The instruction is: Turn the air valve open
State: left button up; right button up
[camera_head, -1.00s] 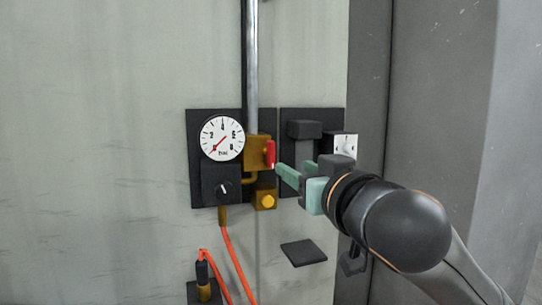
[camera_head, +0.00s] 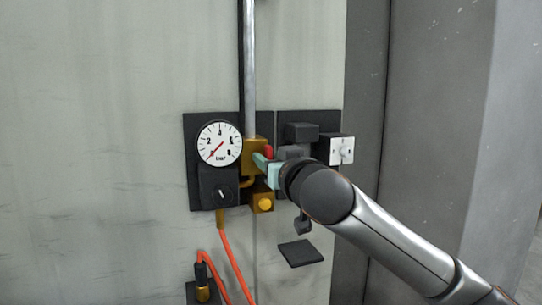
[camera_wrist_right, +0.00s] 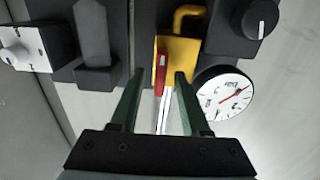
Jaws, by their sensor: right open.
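The air valve is a brass block (camera_head: 251,157) on the metal pipe, with a red handle (camera_head: 268,152). In the right wrist view the red handle (camera_wrist_right: 161,72) lies between the fingertips, nearer the left finger, with gaps on both sides. My right gripper (camera_head: 261,162) is at the valve, its green fingers partly covering the handle; in the right wrist view its jaws (camera_wrist_right: 160,82) are open and empty. The round gauge (camera_head: 219,143) left of the valve has a red needle pointing to the lower left. My left gripper is not in view.
A black knob (camera_head: 223,194) sits below the gauge. A brass fitting with a yellow button (camera_head: 264,204) is below the valve. A white switch box (camera_head: 342,150) is to the right. An orange hose (camera_head: 234,262) hangs below. A dark shelf (camera_head: 300,253) juts out lower right.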

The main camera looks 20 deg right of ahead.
jog(key=shift+c, duration=0.2)
grip_shut()
dwell(0.5)
